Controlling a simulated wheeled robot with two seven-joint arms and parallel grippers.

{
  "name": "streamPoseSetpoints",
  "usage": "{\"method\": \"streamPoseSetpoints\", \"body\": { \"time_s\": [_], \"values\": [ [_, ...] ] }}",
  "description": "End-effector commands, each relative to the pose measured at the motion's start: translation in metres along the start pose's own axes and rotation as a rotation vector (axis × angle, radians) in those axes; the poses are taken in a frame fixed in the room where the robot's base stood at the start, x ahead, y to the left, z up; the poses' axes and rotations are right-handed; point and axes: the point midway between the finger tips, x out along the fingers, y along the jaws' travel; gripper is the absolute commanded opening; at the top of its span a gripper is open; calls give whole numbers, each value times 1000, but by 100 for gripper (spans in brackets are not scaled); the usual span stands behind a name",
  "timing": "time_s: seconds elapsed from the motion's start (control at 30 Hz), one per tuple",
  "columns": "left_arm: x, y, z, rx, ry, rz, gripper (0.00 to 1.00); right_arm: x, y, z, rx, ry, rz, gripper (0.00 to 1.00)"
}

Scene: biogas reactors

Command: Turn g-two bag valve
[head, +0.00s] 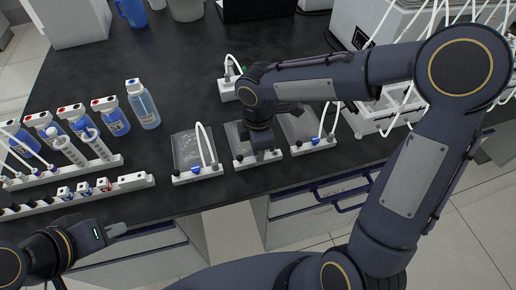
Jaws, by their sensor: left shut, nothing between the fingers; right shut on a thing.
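Three clear flat bags lie in a row at the bench's front edge, each with a white front bar. The left bag (187,150) and the right bag (297,126) show blue valves, the left valve (196,169) and the right valve (315,141). The middle bag (239,143), in the place of g-two, is partly covered by my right gripper (262,155). That gripper points down at the middle bag's front bar and is shut on its valve, which is mostly hidden. My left gripper (116,230) is shut and empty in front of the bench, at lower left.
Racks with bottles and syringes (68,150) stand on the left. A white block with a tube (228,86) is behind the middle bag. Grey equipment with white tubes (385,70) fills the right. Bare bench lies behind the left bag.

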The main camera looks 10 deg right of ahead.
Motion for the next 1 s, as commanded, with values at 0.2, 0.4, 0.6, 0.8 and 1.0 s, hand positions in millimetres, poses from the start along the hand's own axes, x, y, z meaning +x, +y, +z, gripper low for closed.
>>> {"method": "streamPoseSetpoints", "body": {
  "time_s": [0.2, 0.4, 0.6, 0.8, 1.0],
  "values": [
    [6, -3, 3, 0, 0, 0, 0, 0, 0, 0, 204, 1, 3, 0],
    [11, -5, 6, 0, 0, 0, 0, 0, 0, 0, 394, 1, 3, 0],
    [15, -7, 8, 0, 0, 0, 0, 0, 0, -1, 584, 2, 3, 0],
    [18, -8, 9, 0, 0, 0, 0, 0, 0, -1, 770, 2, 3, 0],
    [20, -9, 10, 0, 0, 0, 0, 0, 0, 0, 930, 2, 3, 0]
  ]
}}
